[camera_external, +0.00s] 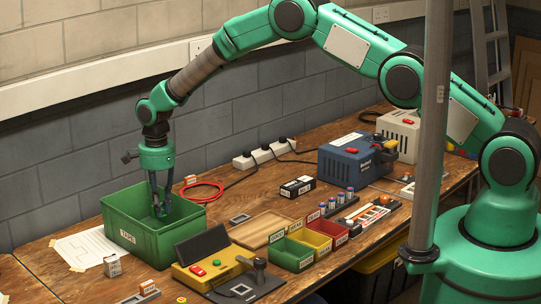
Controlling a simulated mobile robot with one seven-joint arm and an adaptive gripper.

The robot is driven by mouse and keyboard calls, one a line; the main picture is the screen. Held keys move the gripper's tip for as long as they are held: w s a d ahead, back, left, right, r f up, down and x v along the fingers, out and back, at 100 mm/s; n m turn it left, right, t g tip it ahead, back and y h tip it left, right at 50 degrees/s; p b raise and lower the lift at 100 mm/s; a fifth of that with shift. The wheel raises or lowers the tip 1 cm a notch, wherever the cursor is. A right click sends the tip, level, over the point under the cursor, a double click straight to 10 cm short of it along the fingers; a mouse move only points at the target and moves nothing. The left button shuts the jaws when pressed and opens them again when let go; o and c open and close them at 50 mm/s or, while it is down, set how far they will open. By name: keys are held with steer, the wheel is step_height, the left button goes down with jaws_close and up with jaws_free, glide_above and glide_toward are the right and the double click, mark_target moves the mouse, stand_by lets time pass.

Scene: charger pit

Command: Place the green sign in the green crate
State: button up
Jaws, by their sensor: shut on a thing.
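The large green crate (186,236) stands at the left end of the bench, with a label on its front wall. My gripper (161,211) points down into the crate, its fingers below the rim level in the picture. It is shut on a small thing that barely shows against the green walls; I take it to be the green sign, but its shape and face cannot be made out. I cannot tell whether it touches the crate floor. No other green sign stands out on the bench.
A yellow control box (205,272) with a lever stands right of the crate. Small green, yellow and red bins (293,255), a wooden tray (262,230) and a blue machine (345,168) lie farther right.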

steer(key=shift+f, duration=0.1)
steer(key=shift+f, duration=3.05)
steer(key=shift+f, duration=1.85)
steer(key=shift+f+b, duration=0.2)
steer(key=shift+b, duration=0.2)
steer(key=o, duration=1)
steer(key=shift+c, duration=0.2)
steer(key=shift+r, duration=0.15)
step_height(320, 180, up, 12)
steer(key=shift+r+p, duration=0.1)
steer(key=shift+p, duration=0.35)
